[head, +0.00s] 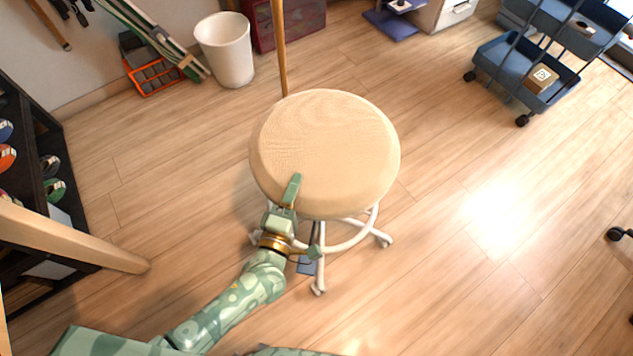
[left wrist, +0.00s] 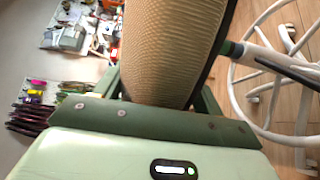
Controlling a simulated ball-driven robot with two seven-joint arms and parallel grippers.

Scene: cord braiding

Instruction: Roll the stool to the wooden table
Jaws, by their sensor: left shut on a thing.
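The stool (head: 327,145) stands upright on the floor in the middle of the head view. It has a round, pale wood-look seat, a white ring and white legs on casters. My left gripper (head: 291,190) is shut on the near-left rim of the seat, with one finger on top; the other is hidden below. In the left wrist view the seat edge (left wrist: 165,50) lies between the fingers, with the white ring (left wrist: 240,85) at right. A pale wooden leg or beam (head: 75,240) crosses the left edge; I cannot tell whether it belongs to the wooden table. My right gripper is not in view.
A white bin (head: 225,50) and an orange-black crate (head: 152,72) stand by the back wall. A thin wooden pole (head: 280,50) rises behind the stool. A dark shelf (head: 45,150) is at left, a blue cart (head: 530,75) at back right. Floor right of the stool is clear.

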